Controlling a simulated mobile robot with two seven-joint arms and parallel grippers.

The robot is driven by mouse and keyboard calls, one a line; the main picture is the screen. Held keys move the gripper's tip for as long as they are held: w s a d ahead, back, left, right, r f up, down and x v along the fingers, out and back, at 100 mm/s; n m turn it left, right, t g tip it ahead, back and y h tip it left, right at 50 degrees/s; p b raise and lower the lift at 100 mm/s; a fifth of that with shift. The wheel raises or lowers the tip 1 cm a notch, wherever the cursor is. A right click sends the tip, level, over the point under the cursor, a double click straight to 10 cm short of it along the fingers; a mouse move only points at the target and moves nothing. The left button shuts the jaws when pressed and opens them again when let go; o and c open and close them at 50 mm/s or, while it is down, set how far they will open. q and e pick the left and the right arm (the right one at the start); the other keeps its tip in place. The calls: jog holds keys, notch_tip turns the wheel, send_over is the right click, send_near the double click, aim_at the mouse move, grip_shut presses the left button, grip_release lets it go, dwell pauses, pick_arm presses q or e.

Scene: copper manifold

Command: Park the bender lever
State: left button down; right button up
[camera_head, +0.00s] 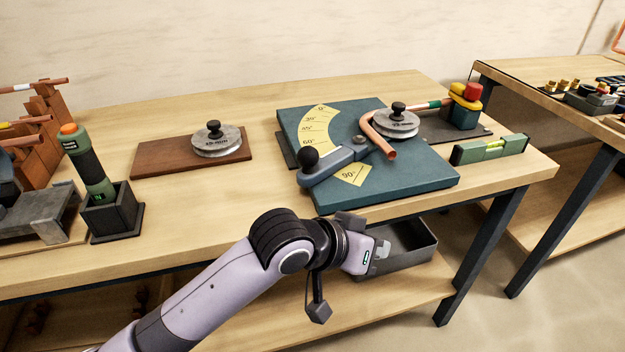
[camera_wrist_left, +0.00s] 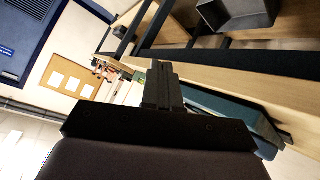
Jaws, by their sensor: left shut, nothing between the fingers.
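The bender lever (camera_head: 340,164) is a grey-blue arm with a black ball knob (camera_head: 308,158). It lies across the teal bender plate (camera_head: 415,182), its knob end between the 60° and 90° marks of the yellow angle scale (camera_head: 318,128). A bent copper pipe (camera_head: 378,138) curves around the round former (camera_head: 396,124) on the plate. My left gripper (camera_head: 381,249) is shut and empty, in front of the table's front edge and apart from the lever. Its closed fingers (camera_wrist_left: 163,85) also show in the left wrist view, with part of the teal plate (camera_wrist_left: 225,108) beyond. My right gripper is not in view.
A dark open bin (camera_head: 408,254) is below the tabletop, behind my left gripper. A spirit level (camera_head: 490,149) lies right of the plate. A second former (camera_head: 217,141) sits on a brown board at left, near a green torch-like tool (camera_head: 88,163) in a holder.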

pick_arm(q)
jog(key=w+a+r+m+t+y+b, duration=0.1)
jog(key=a+r+y, duration=0.2)
jog(key=r+y, duration=0.25)
jog(key=w+a+r+t+y, duration=0.1)
jog(key=w+a+r+y, duration=0.15)
jog(key=r+y, duration=0.35)
jog(key=h, duration=0.1)
send_near(312, 184)
jog(key=f, duration=0.1)
jog(key=d+f, duration=0.2)
jog(key=f, duration=0.1)
jog(key=shift+w+d+f, duration=0.1)
jog(key=shift+w+d, duration=0.05)
jog(key=shift+w, duration=0.1)
jog(key=shift+w+a+h+p, duration=0.25)
jog(key=shift+w+a+p, duration=0.2)
jog(key=shift+w+a, duration=0.9)
jog(key=shift+w+a, duration=0.15)
